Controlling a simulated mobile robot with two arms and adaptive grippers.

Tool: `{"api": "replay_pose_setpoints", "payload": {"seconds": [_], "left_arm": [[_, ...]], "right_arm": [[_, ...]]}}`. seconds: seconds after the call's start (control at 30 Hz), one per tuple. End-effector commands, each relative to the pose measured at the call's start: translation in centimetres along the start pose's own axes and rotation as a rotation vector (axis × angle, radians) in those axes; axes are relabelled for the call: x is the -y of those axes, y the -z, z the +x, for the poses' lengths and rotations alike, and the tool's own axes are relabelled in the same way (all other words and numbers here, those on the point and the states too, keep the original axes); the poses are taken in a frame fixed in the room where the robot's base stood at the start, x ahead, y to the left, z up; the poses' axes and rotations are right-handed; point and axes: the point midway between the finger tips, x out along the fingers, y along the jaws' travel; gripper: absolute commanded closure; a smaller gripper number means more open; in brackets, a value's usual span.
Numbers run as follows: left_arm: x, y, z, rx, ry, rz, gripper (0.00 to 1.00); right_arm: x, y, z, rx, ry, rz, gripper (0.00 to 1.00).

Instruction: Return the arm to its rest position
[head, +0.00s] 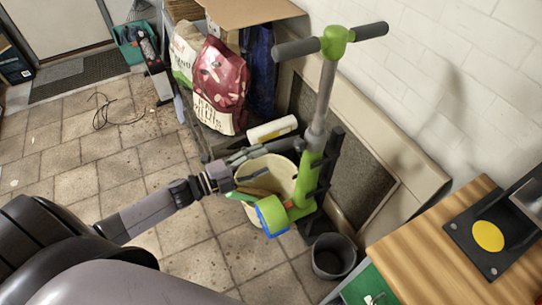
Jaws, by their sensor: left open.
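My left arm reaches in from the left, low over the tiled floor. Its gripper (258,172) is open, with the fingers spread in front of a cream bucket (283,176). I see nothing held between the fingers. I cannot tell whether the fingers touch the bucket or only overlap it in this view. My right gripper is not in view.
A green and grey scooter (322,110) stands upright right of the gripper. Bags of pellets (219,82) stand behind. A dark bin (333,256) and wooden workbench (432,245) are at the right. The tiled floor (90,160) at left is mostly clear, with a black cable (104,112).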

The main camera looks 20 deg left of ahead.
Motion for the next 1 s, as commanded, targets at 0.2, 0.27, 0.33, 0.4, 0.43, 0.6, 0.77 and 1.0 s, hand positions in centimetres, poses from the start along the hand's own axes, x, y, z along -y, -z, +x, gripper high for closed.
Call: {"api": "replay_pose_setpoints", "payload": {"seconds": [0.2, 0.27, 0.33, 0.4, 0.43, 0.6, 0.77, 1.0], "left_arm": [[0.1, 0.0, -0.5, -0.001, 0.001, 0.001, 0.49], [0.1, 0.0, -0.4, -0.001, 0.001, 0.001, 0.49], [0.1, 0.0, -0.4, -0.001, 0.001, 0.000, 0.49], [0.0, 0.0, -0.4, -0.001, 0.001, 0.000, 0.49], [0.0, 0.0, -0.4, -0.001, 0.001, 0.000, 0.49], [-0.1, -0.1, -0.4, 0.003, 0.000, -0.003, 0.49], [-3.2, -2.5, -1.2, 0.109, -0.028, -0.094, 0.49], [-17.7, -8.4, -7.2, 0.532, -0.153, -0.474, 0.49]], "right_arm": [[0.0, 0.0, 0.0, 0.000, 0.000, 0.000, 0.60], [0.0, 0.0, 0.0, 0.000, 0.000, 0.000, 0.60], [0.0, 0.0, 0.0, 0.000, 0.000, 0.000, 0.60], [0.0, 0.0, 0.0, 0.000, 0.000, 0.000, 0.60], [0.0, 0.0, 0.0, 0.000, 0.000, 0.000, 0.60], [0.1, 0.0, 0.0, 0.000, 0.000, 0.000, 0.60], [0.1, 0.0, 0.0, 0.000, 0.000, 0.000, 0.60], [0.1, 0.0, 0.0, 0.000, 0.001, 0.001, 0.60]]}}
